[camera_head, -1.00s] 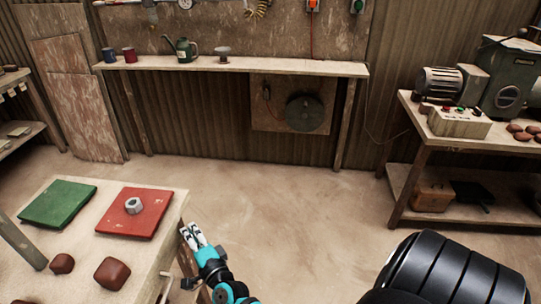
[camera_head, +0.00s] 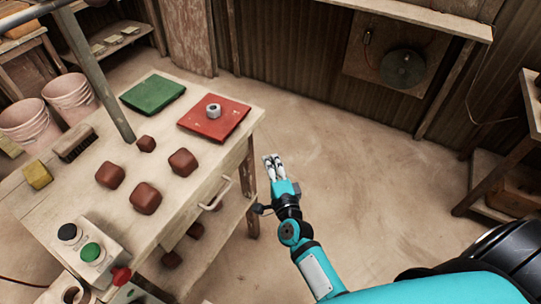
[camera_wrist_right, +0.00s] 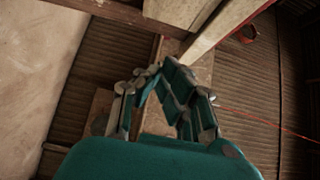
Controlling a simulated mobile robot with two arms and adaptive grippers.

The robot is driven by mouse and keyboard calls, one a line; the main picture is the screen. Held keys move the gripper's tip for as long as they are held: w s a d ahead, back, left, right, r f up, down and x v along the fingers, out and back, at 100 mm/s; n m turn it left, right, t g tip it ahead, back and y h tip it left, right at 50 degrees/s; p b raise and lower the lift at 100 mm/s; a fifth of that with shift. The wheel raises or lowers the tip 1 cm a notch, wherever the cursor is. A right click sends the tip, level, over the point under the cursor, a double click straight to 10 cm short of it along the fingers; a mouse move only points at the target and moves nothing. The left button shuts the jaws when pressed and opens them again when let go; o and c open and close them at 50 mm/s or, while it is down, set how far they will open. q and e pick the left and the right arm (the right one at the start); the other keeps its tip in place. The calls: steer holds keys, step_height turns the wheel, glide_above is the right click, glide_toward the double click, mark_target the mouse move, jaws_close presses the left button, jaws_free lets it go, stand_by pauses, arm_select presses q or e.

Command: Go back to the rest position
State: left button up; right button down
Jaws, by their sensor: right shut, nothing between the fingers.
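My right gripper (camera_head: 272,160) is in the head view, just off the right edge of the wooden table (camera_head: 120,220), over the floor. Its fingers are shut and empty. In the right wrist view the fingers (camera_wrist_right: 165,80) come together with nothing between them, and the corrugated wall shows beyond. My left gripper is not in view.
A red plate (camera_head: 228,118) with a metal nut (camera_head: 213,110) and a green plate (camera_head: 153,93) lie on the table. Several brown lumps (camera_head: 145,198) and a button box (camera_head: 88,250) are nearer. A drawer handle (camera_head: 215,196) faces my right arm. The floor (camera_head: 370,190) is clear.

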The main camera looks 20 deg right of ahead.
steer(key=s, duration=0.6)
steer(key=s+a+f+n+g+y, duration=0.1)
steer(key=s+a+f+n+g, duration=0.2)
steer(key=f, duration=0.5)
steer(key=s+a+f+n+g+y, duration=0.1)
steer(key=s+f+n+g+y, duration=0.2)
steer(key=f, duration=0.5)
steer(key=s+a+f+n+g, duration=0.15)
steer(key=s+f+n, duration=0.3)
steer(key=f, duration=0.45)
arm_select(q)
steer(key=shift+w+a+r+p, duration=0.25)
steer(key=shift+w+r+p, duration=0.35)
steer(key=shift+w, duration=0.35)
arm_select(e)
steer(key=s+d+f+n+g, duration=0.2)
steer(key=s+f, duration=0.4)
steer(key=s, duration=0.3)
steer(key=s+d+f+n+g+h, duration=0.1)
steer(key=s+d+f+n+g, duration=0.2)
steer(key=s, duration=0.7)
steer(key=s+d+f+n+g, duration=0.3)
steer(key=s+f+n, duration=0.3)
steer(key=s+f, duration=0.4)
steer(key=shift+d+g+h, duration=0.15)
steer(key=shift+g+h, duration=0.25)
steer(key=shift+g, duration=0.25)
